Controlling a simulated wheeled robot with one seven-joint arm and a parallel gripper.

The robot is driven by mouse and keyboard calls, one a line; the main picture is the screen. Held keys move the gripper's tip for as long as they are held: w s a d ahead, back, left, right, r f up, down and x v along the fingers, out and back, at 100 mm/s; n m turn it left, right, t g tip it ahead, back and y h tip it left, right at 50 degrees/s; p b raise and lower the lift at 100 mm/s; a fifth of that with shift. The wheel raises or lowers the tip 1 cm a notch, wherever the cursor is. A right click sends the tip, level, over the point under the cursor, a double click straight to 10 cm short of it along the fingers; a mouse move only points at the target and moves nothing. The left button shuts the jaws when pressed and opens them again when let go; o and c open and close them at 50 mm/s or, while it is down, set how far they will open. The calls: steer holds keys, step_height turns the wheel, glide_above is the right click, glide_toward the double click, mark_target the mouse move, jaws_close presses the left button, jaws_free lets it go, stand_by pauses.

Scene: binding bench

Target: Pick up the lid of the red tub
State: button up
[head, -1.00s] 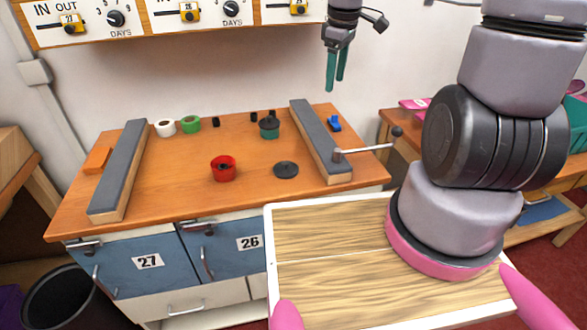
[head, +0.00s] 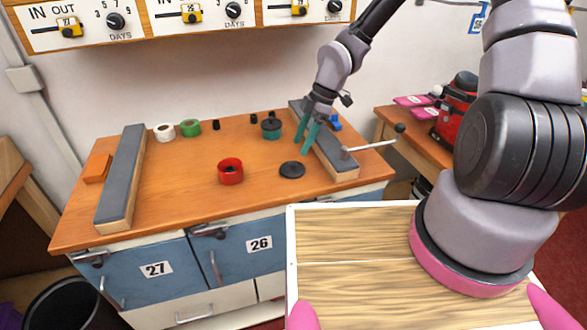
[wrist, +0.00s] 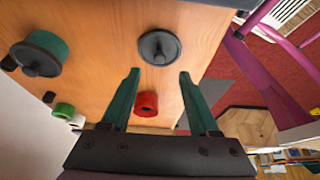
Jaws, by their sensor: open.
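The red tub (head: 230,172) stands open on the orange bench top, its dark inside showing. A dark grey round lid (head: 292,170) with a small knob lies flat on the bench to its right. My gripper (head: 301,148) is open and empty, above the bench behind the lid and beside the right grey-topped rail. In the wrist view, the lid (wrist: 159,47) appears beyond the open fingertips (wrist: 159,74), apart from them. The red tub (wrist: 147,103) shows between the fingers.
A green tub with its dark lid on (head: 271,129) stands behind the lid. Grey-topped rails bound the bench at left (head: 121,180) and right (head: 330,147). A lever handle (head: 372,146) sticks out at right. White (head: 164,132) and green (head: 189,128) rolls stand at the back.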

mark_target(293, 162)
steer(key=x, duration=0.6)
steer(key=shift+f, duration=0.35)
jaws_close()
